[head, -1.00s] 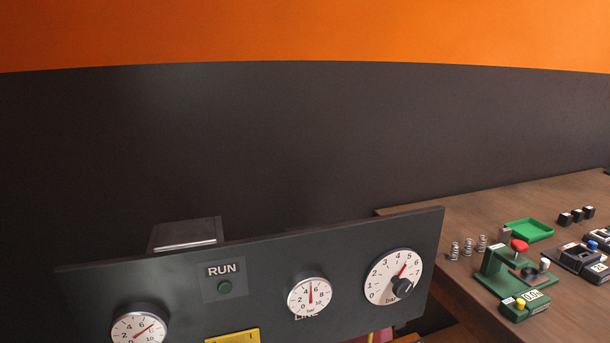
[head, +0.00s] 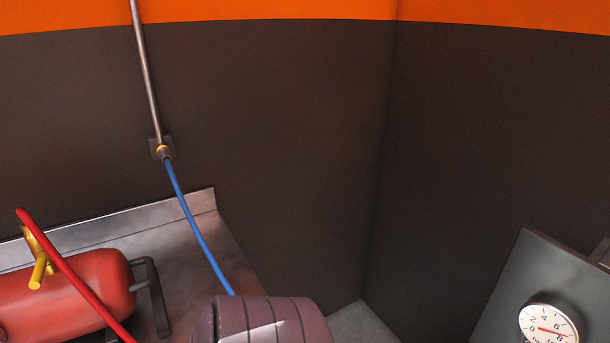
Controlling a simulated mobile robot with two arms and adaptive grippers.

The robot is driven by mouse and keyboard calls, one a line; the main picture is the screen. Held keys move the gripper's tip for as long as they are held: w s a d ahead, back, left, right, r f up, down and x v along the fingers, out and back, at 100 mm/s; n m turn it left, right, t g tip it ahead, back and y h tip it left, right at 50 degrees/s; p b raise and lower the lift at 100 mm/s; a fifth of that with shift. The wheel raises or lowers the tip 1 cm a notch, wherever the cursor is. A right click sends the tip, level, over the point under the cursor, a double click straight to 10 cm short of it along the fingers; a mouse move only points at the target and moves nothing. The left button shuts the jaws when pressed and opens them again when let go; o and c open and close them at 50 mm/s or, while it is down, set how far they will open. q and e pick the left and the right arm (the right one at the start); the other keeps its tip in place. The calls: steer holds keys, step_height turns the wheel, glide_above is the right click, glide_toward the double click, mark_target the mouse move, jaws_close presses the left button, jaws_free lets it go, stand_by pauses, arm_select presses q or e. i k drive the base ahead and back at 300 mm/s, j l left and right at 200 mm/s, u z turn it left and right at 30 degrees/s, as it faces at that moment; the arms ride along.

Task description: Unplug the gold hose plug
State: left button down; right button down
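A small gold fitting (head: 163,150) sits at a wall plate in the head view, left of centre. A grey metal pipe (head: 146,75) comes down to it from above, and a blue hose (head: 195,225) runs from it down to the right. A gold valve-like piece (head: 38,262) also shows at the lower left, on a red tank (head: 90,290), beside a red hose (head: 75,285). I cannot tell which gold part is the hose plug. Neither of my grippers is in view.
The tank stands by a metal surface with a raised back edge (head: 150,215). A ribbed purplish-grey body (head: 262,322) hides the lower end of the blue hose. A dark panel (head: 530,275) with a gauge (head: 548,325) is at the lower right. A wall corner lies between.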

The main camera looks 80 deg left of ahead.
mark_target(33, 245)
steer(key=u, duration=3.9)
